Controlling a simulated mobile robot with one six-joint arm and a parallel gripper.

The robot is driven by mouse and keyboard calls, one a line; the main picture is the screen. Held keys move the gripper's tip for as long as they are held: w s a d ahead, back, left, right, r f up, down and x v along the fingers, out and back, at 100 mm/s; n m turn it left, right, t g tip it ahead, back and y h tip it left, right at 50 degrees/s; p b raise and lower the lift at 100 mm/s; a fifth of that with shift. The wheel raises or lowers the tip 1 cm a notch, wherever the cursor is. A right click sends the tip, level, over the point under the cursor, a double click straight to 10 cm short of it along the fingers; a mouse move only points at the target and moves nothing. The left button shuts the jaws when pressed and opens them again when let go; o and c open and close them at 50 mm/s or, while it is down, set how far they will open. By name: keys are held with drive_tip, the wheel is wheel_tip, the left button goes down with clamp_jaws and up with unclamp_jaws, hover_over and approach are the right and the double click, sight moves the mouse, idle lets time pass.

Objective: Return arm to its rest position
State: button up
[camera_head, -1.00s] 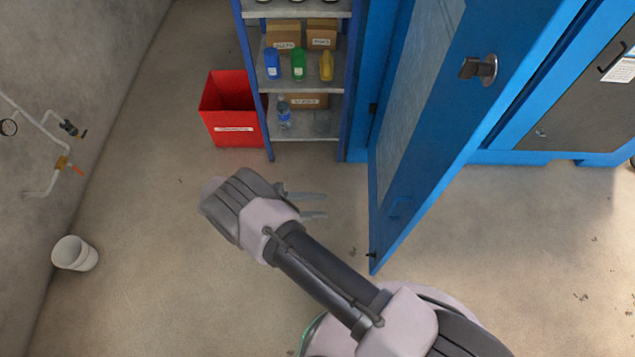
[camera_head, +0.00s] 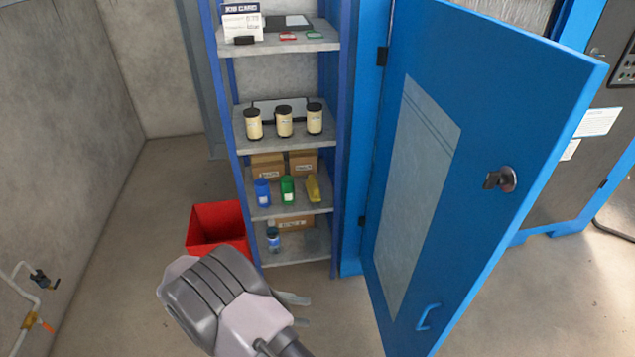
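My arm (camera_head: 225,300) reaches up from the bottom of the view, its grey and white wrist in front of the shelf's foot. My gripper (camera_head: 304,311) points to the right, with its two grey fingers apart and nothing visible between them. It appears below the lowest shelf and left of the open blue door. The rest of my arm is cut off by the bottom edge.
The blue door (camera_head: 540,110) stands open at the right. The shelf unit (camera_head: 238,150) holds jars, bottles and boxes. A red bin (camera_head: 215,222) stands left of it, partly behind my wrist. Wall pipes (camera_head: 30,300) are at the far left. Floor between them is clear.

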drive_tip(key=s+d+r+m+g+y, duration=0.1)
drive_tip(key=d+r+m+y, duration=0.35)
drive_tip(key=r, duration=0.35)
drive_tip(key=s+d+r+m+g+y, duration=0.2)
drive_tip(key=d+r+m+y, duration=0.3)
drive_tip(key=r, duration=0.3)
drive_tip(key=s+d+r+m+t+y, duration=0.4)
drive_tip(key=s+r+m+t+y, duration=0.3)
drive_tip(key=m, duration=0.5)
drive_tip(key=shift+s+d+r+t, duration=0.45)
drive_tip(key=shift+s+t, duration=0.45)
drive_tip(key=shift+s, duration=0.25)
